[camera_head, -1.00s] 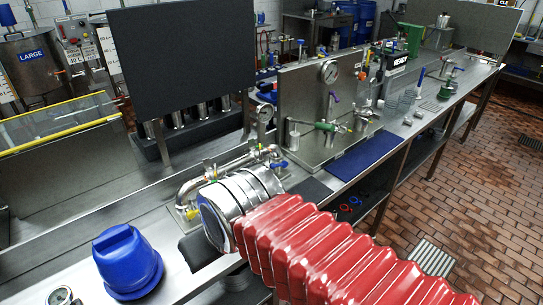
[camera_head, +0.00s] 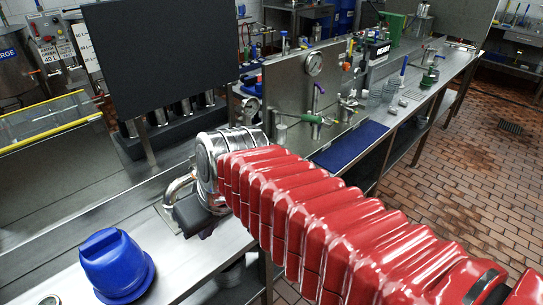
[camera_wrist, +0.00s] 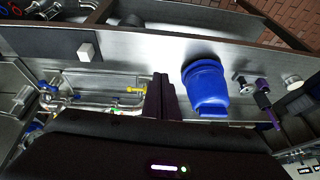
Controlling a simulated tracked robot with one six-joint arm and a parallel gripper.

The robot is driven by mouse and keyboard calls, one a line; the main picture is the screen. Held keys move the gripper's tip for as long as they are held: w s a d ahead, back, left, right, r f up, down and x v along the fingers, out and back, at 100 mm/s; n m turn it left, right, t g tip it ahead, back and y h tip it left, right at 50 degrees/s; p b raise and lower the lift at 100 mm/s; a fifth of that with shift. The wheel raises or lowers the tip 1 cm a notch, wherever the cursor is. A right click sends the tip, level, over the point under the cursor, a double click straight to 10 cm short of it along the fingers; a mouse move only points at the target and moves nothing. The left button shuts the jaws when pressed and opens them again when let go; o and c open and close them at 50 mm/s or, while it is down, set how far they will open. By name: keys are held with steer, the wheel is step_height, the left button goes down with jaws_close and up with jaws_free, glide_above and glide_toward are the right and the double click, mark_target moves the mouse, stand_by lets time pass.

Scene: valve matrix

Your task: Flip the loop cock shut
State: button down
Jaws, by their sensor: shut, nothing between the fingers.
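A bent steel pipe loop with small valves (camera_wrist: 85,103) lies at the left of the wrist view. A yellow lever (camera_wrist: 136,89) is on its near right part, just left of my gripper, and a blue handle (camera_wrist: 50,88) is at its far left. I cannot tell which is the loop cock. My gripper (camera_wrist: 161,78) is shut and empty, its dark fingers apart from the yellow lever in the picture.
An upturned blue bucket (camera_head: 116,264) stands on the steel bench, and it also shows in the wrist view (camera_wrist: 206,88). A dark upright panel (camera_head: 155,62) stands behind. A steel board with a gauge and a green-handled valve (camera_head: 311,119) is to the right.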

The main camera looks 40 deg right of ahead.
steer(key=w+d+t+y, duration=0.1)
steer(key=w+d+y, duration=0.1)
steer(key=w+d, duration=0.55)
steer(key=w+d+t+y, duration=0.1)
steer(key=w+d, duration=0.3)
steer(key=d, duration=0.6)
steer(key=d+f+m+t, duration=0.1)
steer(key=d+f+t, duration=0.2)
steer(key=d, duration=1.9)
steer(key=shift+s+m+t+h, duration=0.4)
steer(key=shift+t, duration=0.4)
steer(key=s+a+f+x, duration=0.1)
steer(key=f+x, duration=0.1)
steer(key=x, duration=1.1)
steer(key=shift+s, duration=0.4)
